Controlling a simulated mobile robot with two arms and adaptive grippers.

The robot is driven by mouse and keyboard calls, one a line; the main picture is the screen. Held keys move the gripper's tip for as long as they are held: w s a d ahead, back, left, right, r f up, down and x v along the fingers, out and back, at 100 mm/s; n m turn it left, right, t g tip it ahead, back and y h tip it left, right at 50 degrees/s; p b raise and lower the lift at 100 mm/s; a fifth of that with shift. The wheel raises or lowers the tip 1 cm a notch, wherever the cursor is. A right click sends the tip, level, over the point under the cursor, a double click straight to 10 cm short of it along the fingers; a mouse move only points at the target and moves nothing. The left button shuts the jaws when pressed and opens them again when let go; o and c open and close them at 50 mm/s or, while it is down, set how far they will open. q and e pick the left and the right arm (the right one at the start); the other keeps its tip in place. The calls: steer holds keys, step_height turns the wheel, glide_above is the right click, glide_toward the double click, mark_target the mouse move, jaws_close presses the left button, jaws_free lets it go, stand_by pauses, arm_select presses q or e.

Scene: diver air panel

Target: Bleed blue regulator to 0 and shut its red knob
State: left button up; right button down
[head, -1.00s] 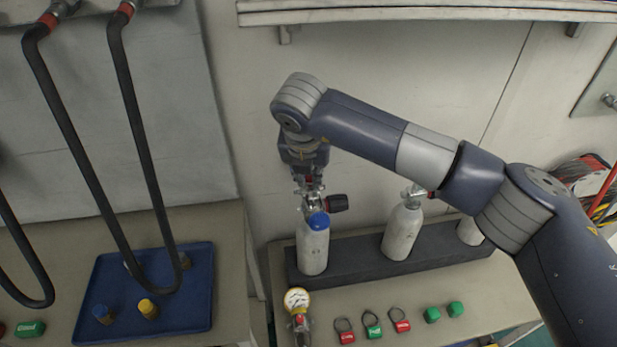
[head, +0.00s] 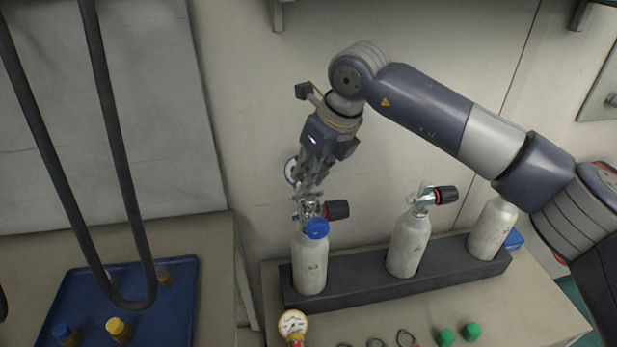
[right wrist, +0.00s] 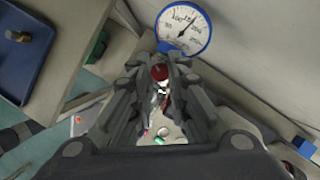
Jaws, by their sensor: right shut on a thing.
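The blue regulator shows by its blue-rimmed gauge (head: 291,170), just left of my right gripper (head: 309,192) and above the leftmost cylinder's valve. In the right wrist view the gauge (right wrist: 183,27) faces me, its needle pointing up and right, well off zero. The red knob (right wrist: 159,72) sits between the fingers of my right gripper (right wrist: 162,62), which is shut on it. The fingers hide most of the regulator body. My left gripper is out of view.
Two more white cylinders (head: 408,245) (head: 492,230) stand in the dark rack (head: 350,278). A blue tray (head: 178,318) and black hoses (head: 112,180) are left. The wall is close behind.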

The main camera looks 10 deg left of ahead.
steer(key=n, duration=0.1)
steer(key=n+g+p, duration=0.1)
steer(key=n, duration=0.1)
steer(key=shift+w+r+n, duration=0.15)
steer(key=shift+w+n, duration=0.05)
steer(key=shift+n, duration=0.1)
steer(key=n+g+p, duration=0.1)
steer(key=n, duration=0.1)
steer(key=n+p, duration=0.1)
steer(key=n, duration=0.1)
steer(key=shift+w+g+y, duration=0.15)
steer(key=shift+g+y, duration=0.15)
steer(key=shift+g, duration=0.1)
steer(key=shift+w+n+g+p, duration=0.1)
steer(key=shift+n+g+p, duration=0.3)
steer(key=shift+n, duration=0.3)
steer(key=c, duration=1.5)
jaws_free()
